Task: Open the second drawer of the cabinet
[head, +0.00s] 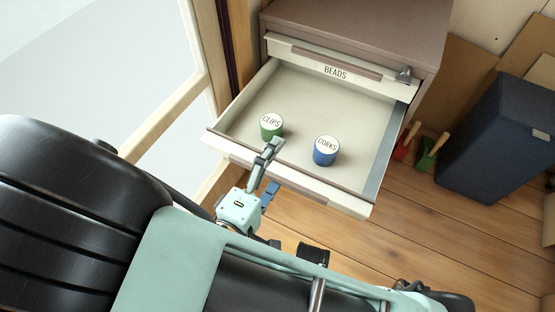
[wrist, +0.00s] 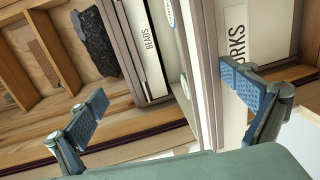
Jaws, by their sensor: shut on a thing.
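The brown cabinet (head: 350,30) has a cream top drawer (head: 310,60) labelled BEADS, which is closed. The drawer under it (head: 305,92), second from the top, is pulled far out. Inside stand a green CLIPS jar (head: 271,127) and a blue CORKS jar (head: 326,152), both upright. My gripper (head: 265,160) is at this drawer's front edge, left of the middle, shut on the front.
A dark blue box (head: 495,140) stands on the wooden floor at right. Red and green hand tools (head: 428,152) lean between it and the cabinet. A wooden-framed window or door (head: 160,125) is close on the left. Floor in front of the drawer is partly clear.

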